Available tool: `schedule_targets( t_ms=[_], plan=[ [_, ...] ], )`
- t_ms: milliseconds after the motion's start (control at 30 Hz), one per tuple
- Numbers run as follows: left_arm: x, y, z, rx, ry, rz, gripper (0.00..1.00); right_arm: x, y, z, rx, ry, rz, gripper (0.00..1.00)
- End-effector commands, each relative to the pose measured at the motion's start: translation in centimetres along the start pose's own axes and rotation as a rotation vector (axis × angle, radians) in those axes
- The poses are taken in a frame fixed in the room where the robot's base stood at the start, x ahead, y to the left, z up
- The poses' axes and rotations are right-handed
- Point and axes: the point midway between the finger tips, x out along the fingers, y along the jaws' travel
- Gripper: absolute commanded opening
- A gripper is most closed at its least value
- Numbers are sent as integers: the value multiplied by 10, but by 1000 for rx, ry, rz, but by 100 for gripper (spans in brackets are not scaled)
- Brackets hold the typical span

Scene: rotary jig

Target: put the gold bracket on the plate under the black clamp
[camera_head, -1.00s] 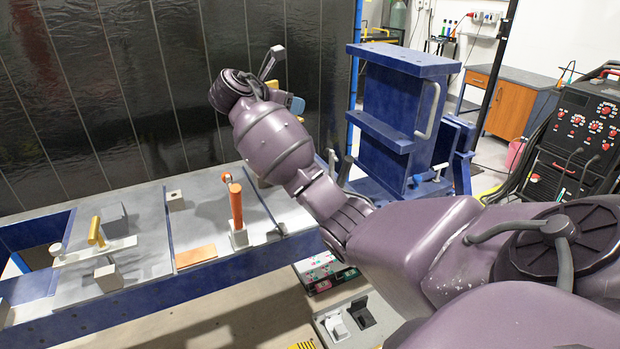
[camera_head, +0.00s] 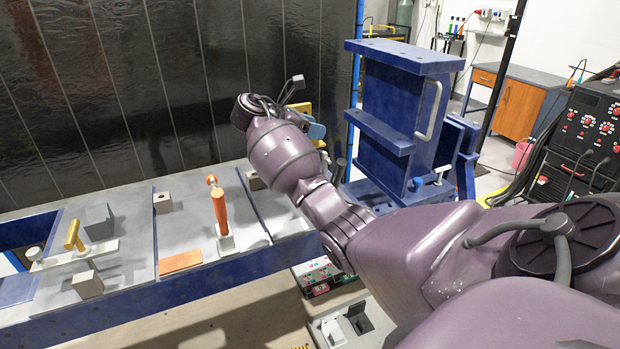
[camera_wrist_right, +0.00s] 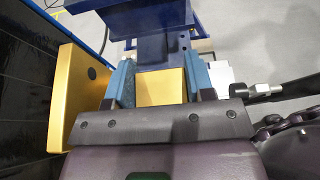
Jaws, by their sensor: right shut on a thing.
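My right gripper (camera_head: 316,127), with blue fingers, is at the end of the purple arm above the right part of the jig table. In the right wrist view its fingers (camera_wrist_right: 160,85) are shut on the gold bracket (camera_wrist_right: 76,95), whose broad face stands at the left. A small gold part of the bracket (camera_head: 303,107) shows in the head view. A black handle (camera_head: 339,171), seemingly the black clamp's, rises just right of my wrist; a dark bar with a bolt (camera_wrist_right: 285,88) shows right of the fingers. My arm hides the plate there. My left gripper is out of view.
An orange clamp (camera_head: 219,208) and a yellow clamp (camera_head: 73,236) stand on the jig table (camera_head: 130,262), with grey blocks nearby. A tall blue fixture (camera_head: 400,100) stands close behind the right end. A dark curtain (camera_head: 120,100) hangs behind the table.

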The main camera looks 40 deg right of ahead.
Motion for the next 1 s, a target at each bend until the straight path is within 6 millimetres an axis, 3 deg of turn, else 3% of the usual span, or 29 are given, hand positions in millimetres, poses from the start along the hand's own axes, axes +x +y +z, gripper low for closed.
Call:
schedule_targets(
  t_ms=[400, 767, 1000],
  plan=[
    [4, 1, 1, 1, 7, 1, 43, 31, 0, -77, -1, 0, 2, 10],
    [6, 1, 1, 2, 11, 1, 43, 41, 1, -99, 1, -1, 2, 10],
    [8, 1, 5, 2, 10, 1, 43, 52, 0, -128, 0, 0, 2, 10]
  ],
)
